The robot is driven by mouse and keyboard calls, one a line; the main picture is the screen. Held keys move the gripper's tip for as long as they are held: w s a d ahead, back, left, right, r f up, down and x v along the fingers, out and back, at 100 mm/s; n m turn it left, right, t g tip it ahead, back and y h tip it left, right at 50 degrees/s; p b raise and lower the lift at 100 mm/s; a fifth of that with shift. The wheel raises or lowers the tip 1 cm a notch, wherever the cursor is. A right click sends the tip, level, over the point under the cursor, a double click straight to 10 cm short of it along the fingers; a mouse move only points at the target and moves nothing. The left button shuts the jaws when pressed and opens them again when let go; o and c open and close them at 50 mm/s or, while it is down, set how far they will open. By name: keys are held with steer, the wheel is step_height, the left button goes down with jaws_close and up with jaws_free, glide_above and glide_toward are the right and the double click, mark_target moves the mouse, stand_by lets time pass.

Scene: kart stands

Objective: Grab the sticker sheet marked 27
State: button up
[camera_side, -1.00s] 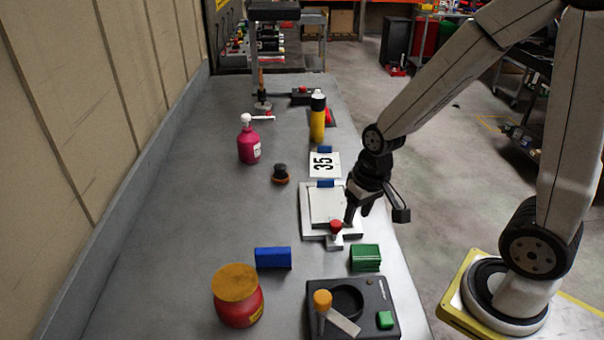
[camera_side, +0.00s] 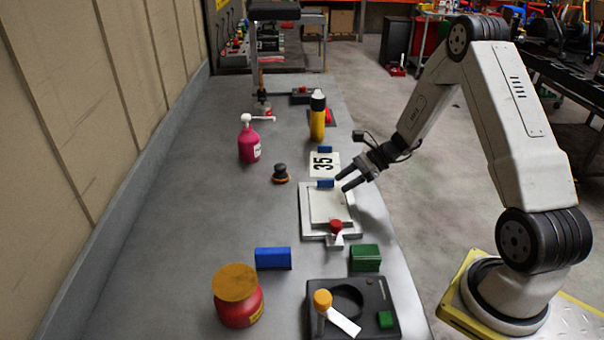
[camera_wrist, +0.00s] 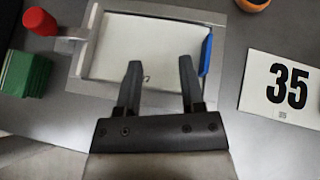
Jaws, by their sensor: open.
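A sheet marked 35 (camera_side: 324,164) lies flat on the bench, with a blue piece at its far edge; it also shows in the wrist view (camera_wrist: 281,87). A pale blank-looking sheet (camera_side: 326,208) lies in a grey frame (camera_side: 306,224). In the wrist view this sheet (camera_wrist: 150,40) carries a small mark by my left finger, partly hidden; it looks like it ends in 7, but I cannot read it fully. My gripper (camera_side: 341,183) is open and empty, its fingertips over the frame's far right edge. In the wrist view my gripper (camera_wrist: 160,65) overlaps the pale sheet's near edge.
A red knob (camera_side: 336,226) stands at the frame's near edge, a blue block (camera_wrist: 207,52) at another edge. A green block (camera_side: 365,257), blue box (camera_side: 273,258) and black device (camera_side: 380,300) lie nearer. A yellow bottle (camera_side: 317,120) stands farther off. The bench's left is mostly clear.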

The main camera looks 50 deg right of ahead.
mark_target(326, 181)
steer(key=d+m+t, duration=0.1)
steer(key=w+d+m+t, duration=0.1)
steer(key=d, duration=0.1)
steer(key=d+m+t, duration=0.1)
steer(key=d, duration=0.1)
steer(key=shift+w+f, duration=0.2)
steer(key=shift+f, duration=0.2)
steer(key=shift+x, duration=1.3)
steer(key=shift+x, duration=2.6)
steer(key=shift+w, duration=0.1)
jaws_close()
